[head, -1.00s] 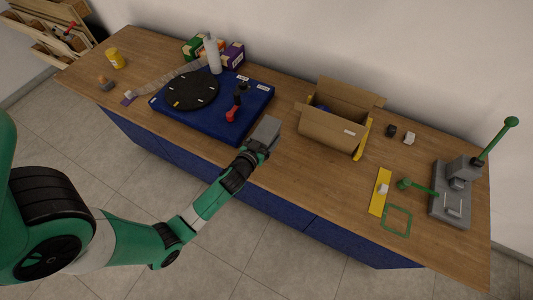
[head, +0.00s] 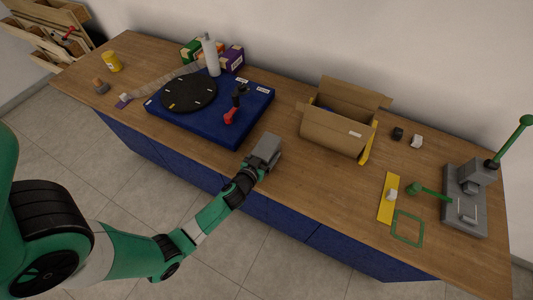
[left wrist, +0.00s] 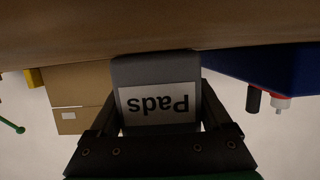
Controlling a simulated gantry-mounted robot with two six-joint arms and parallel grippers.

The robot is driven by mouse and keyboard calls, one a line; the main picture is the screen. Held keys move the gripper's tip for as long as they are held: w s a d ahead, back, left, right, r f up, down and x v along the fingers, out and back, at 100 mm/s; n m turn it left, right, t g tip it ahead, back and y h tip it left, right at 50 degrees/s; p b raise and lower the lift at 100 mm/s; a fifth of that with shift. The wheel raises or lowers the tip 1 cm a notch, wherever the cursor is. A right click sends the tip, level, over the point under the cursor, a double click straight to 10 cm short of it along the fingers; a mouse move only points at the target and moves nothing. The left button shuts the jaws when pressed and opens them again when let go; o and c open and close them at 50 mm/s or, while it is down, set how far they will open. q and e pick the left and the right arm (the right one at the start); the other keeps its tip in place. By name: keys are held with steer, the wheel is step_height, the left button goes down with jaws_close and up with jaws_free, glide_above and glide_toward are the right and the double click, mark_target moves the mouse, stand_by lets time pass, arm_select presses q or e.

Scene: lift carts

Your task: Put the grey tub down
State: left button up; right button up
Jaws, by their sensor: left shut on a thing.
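The grey tub (head: 267,149) is at the front of the wooden workbench, just right of the blue turntable base, in the head view. My left gripper (head: 257,162) is shut on it from the front-edge side. In the left wrist view the tub (left wrist: 157,72) sits between the two dark fingers, its white "Pads" label upside down in the picture. The tub's far side there meets or nearly meets the brown benchtop (left wrist: 60,40); I cannot tell whether it touches. My right gripper is in neither view.
The blue base (head: 215,118) with a black turntable and a red-handled clamp lies left of the tub. An open cardboard box (head: 335,130) stands to the right, behind it. Bare benchtop (head: 310,185) lies right of the tub. A grey press (head: 465,210) stands far right.

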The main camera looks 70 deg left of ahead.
arm_select(q)
steer(key=o, duration=1.5)
steer(key=v, duration=1.1)
steer(key=shift+d+r, duration=0.25)
steer(key=shift+d, duration=0.1)
steer(key=shift+r, duration=0.1)
